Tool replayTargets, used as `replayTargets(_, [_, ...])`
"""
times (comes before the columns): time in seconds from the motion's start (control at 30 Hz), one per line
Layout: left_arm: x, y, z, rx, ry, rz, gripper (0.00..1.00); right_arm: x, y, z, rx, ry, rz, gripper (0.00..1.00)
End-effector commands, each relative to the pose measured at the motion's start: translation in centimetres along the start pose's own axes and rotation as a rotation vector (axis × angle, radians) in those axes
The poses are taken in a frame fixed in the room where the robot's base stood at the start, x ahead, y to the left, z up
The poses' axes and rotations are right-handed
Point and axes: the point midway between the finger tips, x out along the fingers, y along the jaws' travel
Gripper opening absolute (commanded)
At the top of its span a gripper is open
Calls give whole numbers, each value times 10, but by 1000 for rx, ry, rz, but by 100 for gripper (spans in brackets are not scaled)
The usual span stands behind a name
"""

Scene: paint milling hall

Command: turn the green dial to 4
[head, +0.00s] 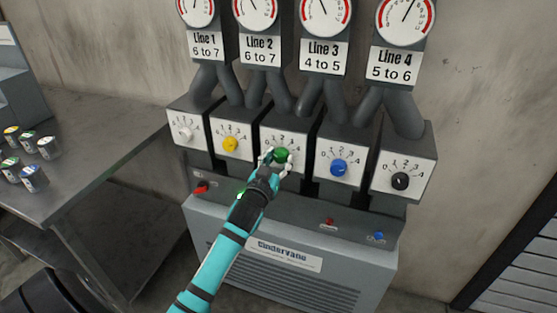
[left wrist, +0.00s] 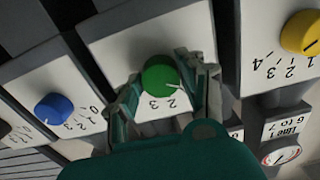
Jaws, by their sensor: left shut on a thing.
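The green dial (head: 281,155) sits on the middle white panel of a row of dials. In the left wrist view the green dial (left wrist: 160,78) appears upside down, with the 2 and 3 below it. A small pale mark shows on its lower right, on the side of the 2; its exact reading is hard to tell. My left gripper (head: 276,160) is shut on the green dial, one finger on each side. In the left wrist view the left gripper (left wrist: 165,90) covers the other numbers. My right gripper is not in view.
A yellow dial (head: 231,144) and a blue dial (head: 338,167) flank the green one closely; a white dial (head: 186,134) and a black dial (head: 400,181) are at the ends. Gauges labelled Line 1 to Line 4 stand above. A metal table (head: 95,140) with small cans is at left.

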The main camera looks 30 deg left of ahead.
Motion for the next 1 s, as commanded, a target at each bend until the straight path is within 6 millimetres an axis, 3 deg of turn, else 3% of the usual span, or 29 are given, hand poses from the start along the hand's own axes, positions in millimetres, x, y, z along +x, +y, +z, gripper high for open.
replayTargets(0.27, [0, -1, -2, 168, -2, 0, 8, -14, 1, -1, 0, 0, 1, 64])
replayTargets(1.0, [0, -2, -3, 866, 1, -1, 8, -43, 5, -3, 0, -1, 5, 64])
